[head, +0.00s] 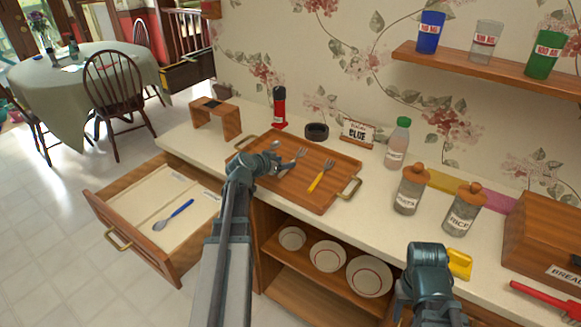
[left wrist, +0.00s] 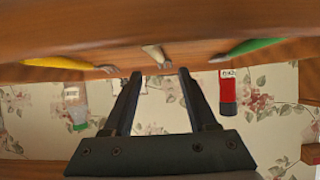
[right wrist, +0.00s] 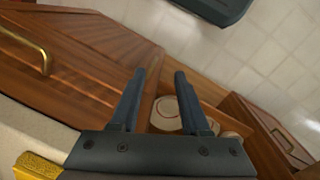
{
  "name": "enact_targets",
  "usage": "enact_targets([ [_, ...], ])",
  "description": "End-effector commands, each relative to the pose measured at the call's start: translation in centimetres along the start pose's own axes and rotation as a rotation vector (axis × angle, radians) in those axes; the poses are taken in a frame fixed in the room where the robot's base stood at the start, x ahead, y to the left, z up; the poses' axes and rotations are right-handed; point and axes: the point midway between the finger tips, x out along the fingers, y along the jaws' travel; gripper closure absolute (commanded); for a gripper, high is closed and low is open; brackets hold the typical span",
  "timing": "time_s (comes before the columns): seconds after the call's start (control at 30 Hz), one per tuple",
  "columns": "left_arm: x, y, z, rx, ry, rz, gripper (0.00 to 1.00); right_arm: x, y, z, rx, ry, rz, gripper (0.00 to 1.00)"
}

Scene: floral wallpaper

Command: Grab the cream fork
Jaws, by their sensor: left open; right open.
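The cream fork lies on the wooden tray (head: 325,197). Its metal tines (head: 301,152) show in the head view, while my left gripper (head: 280,168) hides most of its handle. In the left wrist view, the cream handle (left wrist: 153,52) lies just beyond and between the open fingertips of my left gripper (left wrist: 160,72); I cannot tell whether they touch it. A yellow-handled fork (head: 321,176) lies to its right on the tray. A green-handled utensil (left wrist: 250,46) lies on its other side. My right gripper (right wrist: 160,73) is open and empty, over the front of the counter.
An open drawer (head: 150,210) at the left holds a blue-handled spoon (head: 173,215). A red-and-black bottle (head: 279,107), a dark round dish (head: 316,131) and a "BLUE" sign (head: 357,133) stand behind the tray. Jars (head: 410,190) and a bread box (head: 545,235) stand right. Bowls (head: 328,256) sit below.

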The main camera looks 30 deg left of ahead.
Motion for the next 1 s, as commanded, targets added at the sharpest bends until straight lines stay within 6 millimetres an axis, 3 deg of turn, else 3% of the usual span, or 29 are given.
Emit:
enact_targets([
  [0.3, 4.6, -0.2, 0.2, 0.001, 0.0, 0.001, 0.42, 2.3, -0.2, -0.1, 0.0, 0.0, 0.0, 0.54],
  [0.57, 4.7, -0.1, 0.0, 0.0, 0.0, 0.0, 0.42, 2.2, -0.2, -0.1, 0.0, 0.0, 0.0, 0.54],
  [0.87, 4.7, -0.1, 0.0, 0.0, 0.0, 0.0, 0.96, 2.2, -0.2, -0.1, 0.0, 0.0, 0.0, 0.54],
  [0.9, 4.7, -0.1, 0.0, 0.0, 0.0, 0.0, 1.0, 2.2, -0.2, -0.1, 0.0, 0.0, 0.0, 0.54],
  [1.0, 4.7, -0.1, 0.0, 0.0, 0.0, 0.0, 1.0, 2.2, -0.2, -0.1, 0.0, 0.0, 0.0, 0.54],
])
